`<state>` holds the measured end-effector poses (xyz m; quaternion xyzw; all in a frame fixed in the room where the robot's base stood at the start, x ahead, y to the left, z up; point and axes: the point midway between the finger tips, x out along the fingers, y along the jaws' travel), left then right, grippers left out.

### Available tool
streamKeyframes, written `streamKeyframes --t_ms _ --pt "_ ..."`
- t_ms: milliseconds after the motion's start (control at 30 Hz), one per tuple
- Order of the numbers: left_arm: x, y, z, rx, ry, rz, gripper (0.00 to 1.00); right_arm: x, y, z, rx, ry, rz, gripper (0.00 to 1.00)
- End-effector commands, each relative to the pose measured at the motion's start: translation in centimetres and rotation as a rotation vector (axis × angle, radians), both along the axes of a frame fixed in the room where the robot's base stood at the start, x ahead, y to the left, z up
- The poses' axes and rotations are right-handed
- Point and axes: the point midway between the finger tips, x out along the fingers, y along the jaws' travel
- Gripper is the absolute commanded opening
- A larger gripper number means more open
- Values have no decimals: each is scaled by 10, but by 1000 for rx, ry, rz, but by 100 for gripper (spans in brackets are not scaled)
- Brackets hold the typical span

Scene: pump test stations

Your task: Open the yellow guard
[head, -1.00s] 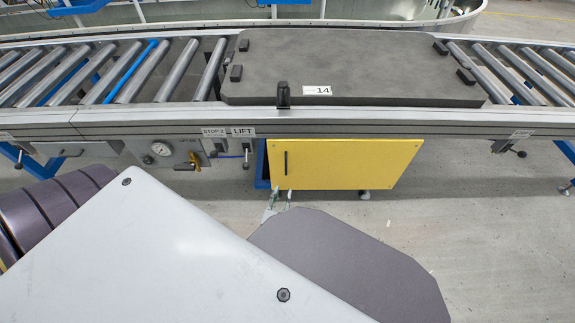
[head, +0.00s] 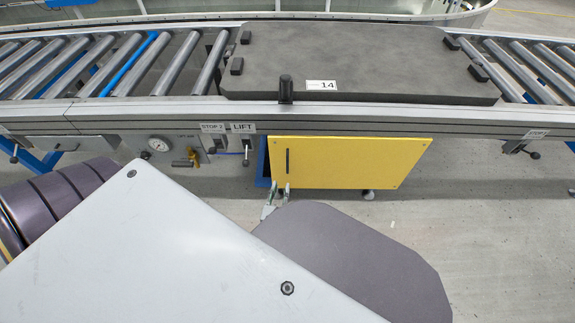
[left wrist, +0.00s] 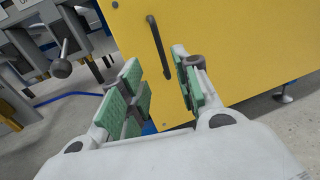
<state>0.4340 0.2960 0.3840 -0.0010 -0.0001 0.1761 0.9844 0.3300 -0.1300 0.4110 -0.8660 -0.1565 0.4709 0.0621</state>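The yellow guard (head: 360,163) is a flat panel hanging under the conveyor. Its dark upright handle (head: 288,161) is near its left edge. A blue frame (head: 262,165) shows beside that edge; I cannot tell whether the guard is ajar. My left gripper (head: 280,186) is just below the handle, its fingertips overlapping the guard's lower edge in the head view. In the left wrist view, the green-padded fingers (left wrist: 158,88) are apart and empty. The handle (left wrist: 158,46) lies ahead of the gap between them, on the guard (left wrist: 225,50). My right gripper is out of view.
Left of the guard are the LIFT lever (head: 246,153), the STOP 2 lever (head: 214,146) and a pressure gauge (head: 158,145). A dark pallet (head: 350,62) marked 14 rests on the conveyor above. The floor (head: 490,220) right of the guard looks clear.

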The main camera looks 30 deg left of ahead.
Motion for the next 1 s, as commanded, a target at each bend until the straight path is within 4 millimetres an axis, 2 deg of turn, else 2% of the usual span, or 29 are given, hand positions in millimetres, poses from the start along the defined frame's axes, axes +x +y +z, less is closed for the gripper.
streamKeyframes --t_ms 1000 --pt "109 41 0 2 -2 1 32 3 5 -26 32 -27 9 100"
